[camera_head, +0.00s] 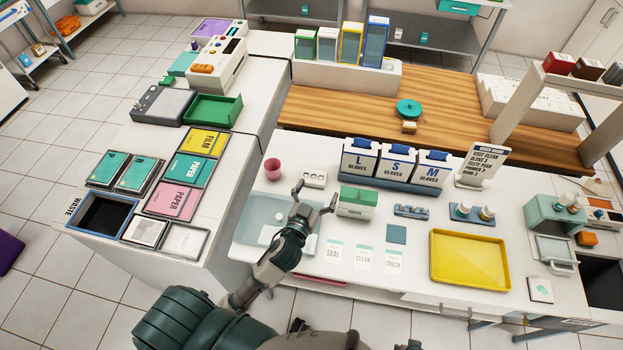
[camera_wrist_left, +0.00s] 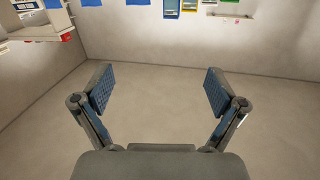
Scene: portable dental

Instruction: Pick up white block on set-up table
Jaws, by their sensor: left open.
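The white set-up table (camera_head: 480,290) spans the front of the head view. A small white block with round marks on top (camera_head: 314,179) lies near its back left. A white box with a green top (camera_head: 357,206) stands to its right; I cannot tell which the task means. My left gripper (camera_head: 317,198) is open and empty, in front of the small white block and left of the green-topped box in the picture. In the left wrist view, the open left gripper (camera_wrist_left: 158,82) has nothing between its fingers. The right gripper is out of view.
Glove boxes (camera_head: 394,166) stand at the back. White cards (camera_head: 364,259) lie in front, and a yellow tray (camera_head: 470,259) lies at the right.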

